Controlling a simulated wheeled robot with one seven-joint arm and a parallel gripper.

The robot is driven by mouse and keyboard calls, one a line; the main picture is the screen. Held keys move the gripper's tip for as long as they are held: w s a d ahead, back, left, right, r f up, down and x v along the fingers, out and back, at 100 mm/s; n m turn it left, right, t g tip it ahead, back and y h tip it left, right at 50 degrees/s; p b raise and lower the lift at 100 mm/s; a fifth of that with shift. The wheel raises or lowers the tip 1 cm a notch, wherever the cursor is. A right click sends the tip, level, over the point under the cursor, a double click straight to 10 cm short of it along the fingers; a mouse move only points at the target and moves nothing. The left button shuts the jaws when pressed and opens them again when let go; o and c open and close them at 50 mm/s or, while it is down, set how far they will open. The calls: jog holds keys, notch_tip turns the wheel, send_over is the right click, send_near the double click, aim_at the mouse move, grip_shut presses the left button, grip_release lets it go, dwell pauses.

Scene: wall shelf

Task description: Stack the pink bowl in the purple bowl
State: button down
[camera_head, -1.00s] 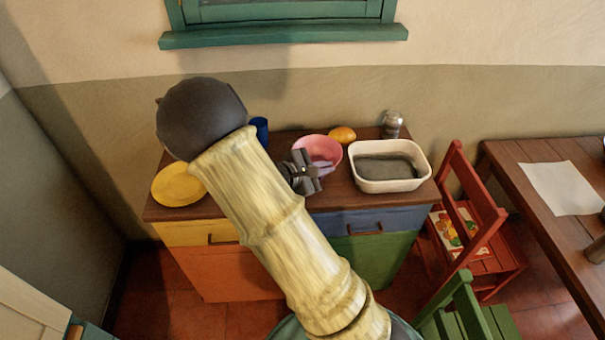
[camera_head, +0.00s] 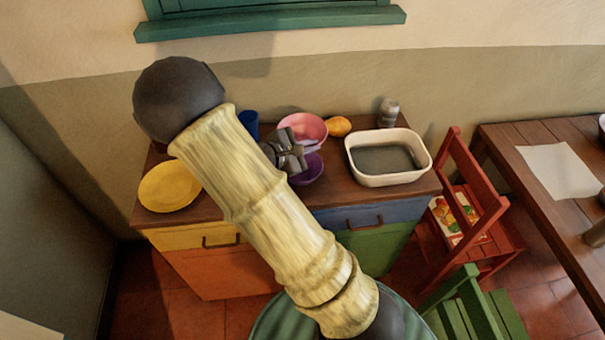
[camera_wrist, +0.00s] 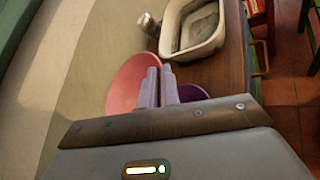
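The pink bowl (camera_head: 306,124) is in the head view, up and behind the purple bowl. It also shows in the wrist view (camera_wrist: 128,82), left of the fingers. The purple bowl (camera_head: 311,170) stands on the cabinet top, partly hidden by my gripper. In the wrist view the purple bowl (camera_wrist: 194,92) shows just right of the fingers. My gripper (camera_head: 312,147) has its fingers close together at the near rim of the pink bowl, which moves with it. The fingers look shut on that rim. The pink bowl seems lifted; its exact height is unclear.
A white tub (camera_head: 428,157) stands right of the bowls. A yellow-orange fruit (camera_head: 339,126) and a shaker (camera_head: 388,112) are behind. A yellow plate (camera_head: 168,187) and a blue cup (camera_head: 249,122) are on the left. A red chair (camera_head: 470,190) stands at the right.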

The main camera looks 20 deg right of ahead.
jog(key=shift+w+f, duration=0.2)
jog(key=shift+f, duration=2.55)
jog(key=shift+p, duration=0.3)
jog(key=shift+f+p, duration=0.3)
jog(key=shift+f, duration=1.75)
jog(key=shift+a+f+b, duration=0.1)
jog(key=shift+f+b, duration=0.3)
jog(key=shift+f+b, duration=0.25)
jog(key=shift+b, duration=0.05)
jog(key=c, duration=1.6)
grip_release()
